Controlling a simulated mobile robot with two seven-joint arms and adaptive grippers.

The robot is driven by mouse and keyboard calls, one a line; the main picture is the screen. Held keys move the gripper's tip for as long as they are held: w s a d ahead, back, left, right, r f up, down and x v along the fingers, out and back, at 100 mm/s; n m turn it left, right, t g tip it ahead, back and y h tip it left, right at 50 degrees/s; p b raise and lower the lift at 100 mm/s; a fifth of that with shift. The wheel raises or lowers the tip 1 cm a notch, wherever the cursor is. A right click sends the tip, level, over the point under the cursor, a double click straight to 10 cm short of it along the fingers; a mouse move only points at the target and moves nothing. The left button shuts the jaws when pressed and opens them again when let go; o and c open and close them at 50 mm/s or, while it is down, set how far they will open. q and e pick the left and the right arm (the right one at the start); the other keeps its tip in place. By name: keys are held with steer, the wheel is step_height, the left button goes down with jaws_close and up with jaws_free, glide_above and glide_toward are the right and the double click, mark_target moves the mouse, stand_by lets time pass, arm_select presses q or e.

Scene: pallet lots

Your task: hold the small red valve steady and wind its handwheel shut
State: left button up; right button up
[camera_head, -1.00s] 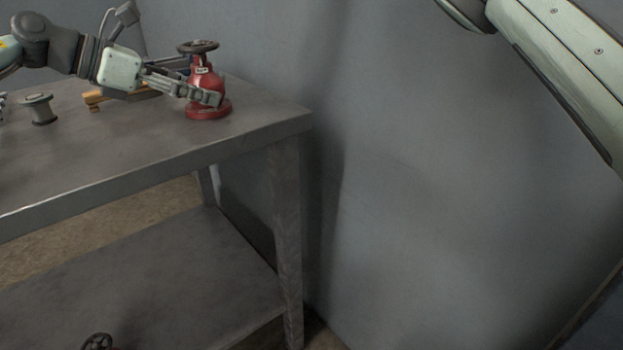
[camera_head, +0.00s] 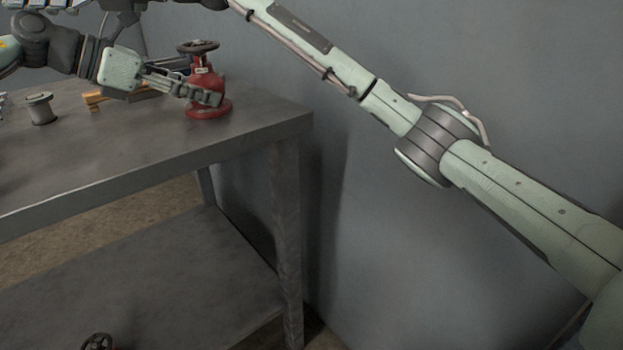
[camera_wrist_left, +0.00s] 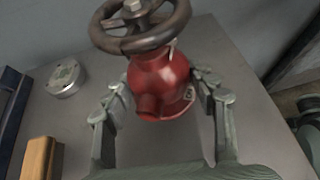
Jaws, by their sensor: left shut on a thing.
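The small red valve (camera_head: 207,88) stands upright on the tabletop near its right corner. Its dark handwheel (camera_head: 198,46) sits on top, and no gripper touches it. My left gripper (camera_head: 207,95) is shut on the valve's red body. In the left wrist view the fingers (camera_wrist_left: 170,95) lie on either side of the valve body (camera_wrist_left: 158,82), below the handwheel (camera_wrist_left: 140,26).
The valve stands on a grey metal table (camera_head: 150,145) against a grey wall (camera_head: 450,260). A grey spool (camera_head: 41,109) and a yellow-orange item (camera_head: 95,100) lie left of the valve. A dark wheel (camera_head: 97,342) lies low on the shelf (camera_head: 170,285).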

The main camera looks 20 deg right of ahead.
steer(key=s+d+f+m+t+h, duration=0.2)
steer(key=d+f+m+t+h, duration=0.2)
steer(key=d+f+m+t, duration=0.45)
steer(key=s+d+f+m+t+h, duration=0.25)
steer(key=d+m+t, duration=0.35)
steer(key=d+m, duration=0.7)
steer(key=s+d+f+m+t+h, duration=0.2)
steer(key=d+f+m+t+h, duration=0.2)
steer(key=d+f+m+t, duration=0.65)
step_height(320, 180, down, 10)
steer(key=w+d+m+g+h, duration=0.1)
steer(key=d+m+g+h, duration=0.1)
steer(key=m+g+h, duration=0.4)
steer(key=m+g, duration=0.1)
steer(key=m, duration=0.3)
steer(key=shift+w+f+g, duration=0.15)
steer(key=shift+w+g, duration=0.05)
steer(key=shift+g, duration=0.2)
arm_select(q)
steer(key=o, duration=1)
steer(key=shift+c, duration=0.2)
